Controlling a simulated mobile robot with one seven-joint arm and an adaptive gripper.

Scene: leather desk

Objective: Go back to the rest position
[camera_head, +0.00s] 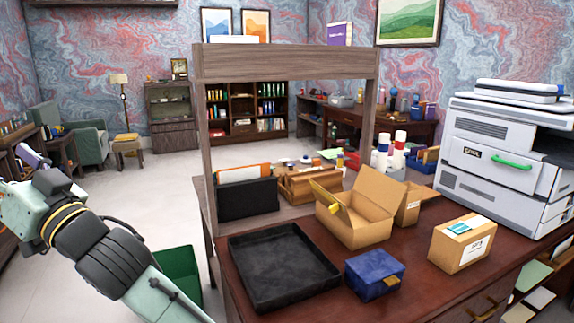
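My arm rises from the bottom edge on the left side of the head view and bends at the left edge. My gripper is not in view, so I cannot see whether it is open or holds anything. The dark wooden desk (409,268) stands to the right of my arm, with a clear gap at its left edge. No part of my arm that I can see touches the desk.
The desk holds a black leather tray (283,268), a blue box (374,272), an open cardboard box (358,212), a closed carton (462,243) and a printer (505,165). A wooden frame (286,64) rises over it. A green bin (178,275) stands beside my arm.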

